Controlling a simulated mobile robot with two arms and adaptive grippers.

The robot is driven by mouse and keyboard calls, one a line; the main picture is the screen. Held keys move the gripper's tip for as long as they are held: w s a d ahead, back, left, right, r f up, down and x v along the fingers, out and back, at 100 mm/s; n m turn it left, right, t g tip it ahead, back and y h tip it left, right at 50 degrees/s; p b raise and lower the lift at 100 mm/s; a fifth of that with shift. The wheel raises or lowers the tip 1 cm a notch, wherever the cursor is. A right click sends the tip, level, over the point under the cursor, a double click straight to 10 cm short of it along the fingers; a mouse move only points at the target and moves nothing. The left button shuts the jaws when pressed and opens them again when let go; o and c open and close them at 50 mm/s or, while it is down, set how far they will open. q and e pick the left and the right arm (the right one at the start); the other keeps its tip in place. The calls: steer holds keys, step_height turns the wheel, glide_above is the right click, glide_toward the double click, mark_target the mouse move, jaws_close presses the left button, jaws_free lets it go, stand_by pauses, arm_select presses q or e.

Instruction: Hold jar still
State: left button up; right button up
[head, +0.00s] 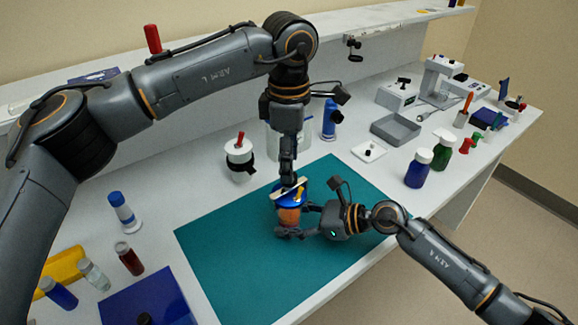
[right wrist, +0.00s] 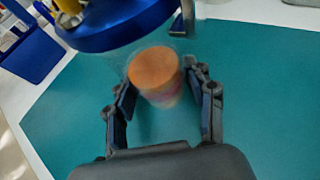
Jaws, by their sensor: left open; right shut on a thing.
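The jar (head: 289,217) stands upright on the teal mat (head: 225,255). It has a blue lid and orange contents, and an orange-yellow piece shows by the lid. In the right wrist view, the clear jar with its orange contents (right wrist: 156,72) sits between the fingers, under the blue lid (right wrist: 115,22). My right gripper (head: 292,221) is shut on the jar's body from the right. My left gripper (head: 290,182) points down over the lid with its fingers open. Whether the left fingers touch the lid is hard to tell.
A white canister with a red-handled tool (head: 240,160) stands behind the mat. A blue bottle (head: 329,120) is at the back. A grey tray (head: 395,129), a blue jar (head: 418,170) and a green jar (head: 442,153) stand right. Vials and a blue bin (head: 125,299) are at the left front.

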arm_select(q)
step_height(320, 180, up, 10)
steer(key=shift+f, duration=0.2)
stand_by(0.6)
arm_select(e)
steer(key=o, duration=1.6)
steer(key=shift+d, duration=0.1)
